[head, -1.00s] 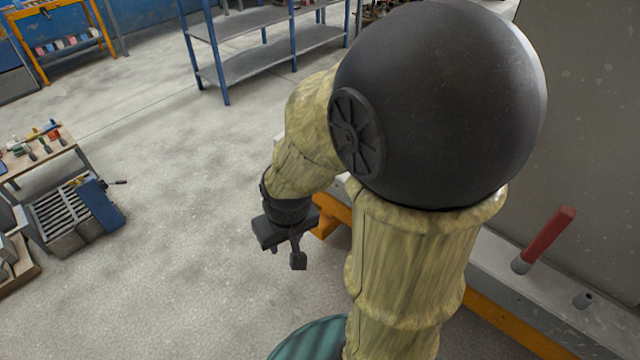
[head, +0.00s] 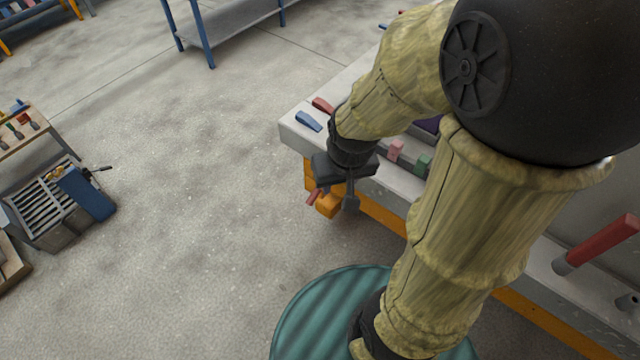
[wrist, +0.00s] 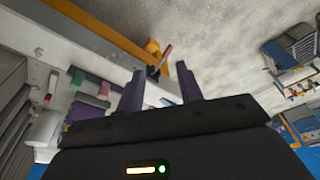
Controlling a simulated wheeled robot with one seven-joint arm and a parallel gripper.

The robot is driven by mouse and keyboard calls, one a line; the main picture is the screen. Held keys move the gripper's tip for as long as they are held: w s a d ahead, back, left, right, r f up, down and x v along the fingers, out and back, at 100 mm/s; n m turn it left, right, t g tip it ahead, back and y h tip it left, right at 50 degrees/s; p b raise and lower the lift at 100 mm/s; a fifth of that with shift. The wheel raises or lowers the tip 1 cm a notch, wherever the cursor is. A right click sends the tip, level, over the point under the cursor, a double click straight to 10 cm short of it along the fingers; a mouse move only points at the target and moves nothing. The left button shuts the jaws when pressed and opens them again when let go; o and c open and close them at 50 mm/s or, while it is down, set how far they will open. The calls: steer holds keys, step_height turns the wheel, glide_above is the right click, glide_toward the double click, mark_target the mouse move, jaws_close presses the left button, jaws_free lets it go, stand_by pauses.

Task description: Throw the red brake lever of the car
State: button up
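A short red lever (head: 314,198) sticks out beside the orange end (head: 329,206) of the frame under the long grey bed, just left of my gripper (head: 338,196) in the head view. In the wrist view the red lever (wrist: 167,52) stands beside the orange part (wrist: 153,47), ahead of and between my fingertips (wrist: 160,82). My fingers are apart, with nothing held. I see no contact with the lever; its lower end is partly hidden in the head view. I take this lever for the brake lever.
The grey bed (head: 296,132) carries blue, red, pink and green blocks near my forearm. A larger red bar (head: 603,242) leans from a socket at right. A rack with a blue box (head: 85,193) stands far left. The floor between is clear.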

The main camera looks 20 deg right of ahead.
steer(key=shift+o, duration=0.7)
steer(key=shift+s+f, duration=0.1)
steer(key=shift+s, duration=0.2)
steer(key=m+g+y+b, duration=0.1)
steer(key=m+b, duration=0.9)
steer(key=b, duration=0.2)
glide_above(317, 191)
steer(key=s+d, duration=0.1)
steer(key=d, duration=0.1)
step_height(317, 191, down, 17)
steer(key=shift+s+r+p, duration=0.2)
steer(key=shift+r+p, duration=0.1)
steer(key=shift+r, duration=0.05)
steer(key=f, duration=0.5)
steer(key=w+a+f, duration=0.1)
steer(key=f, duration=0.5)
steer(key=w+f+b, duration=0.1)
steer(key=f, duration=0.5)
steer(key=shift+w+a+f, duration=0.1)
steer(key=shift+a, duration=0.3)
jaws_close()
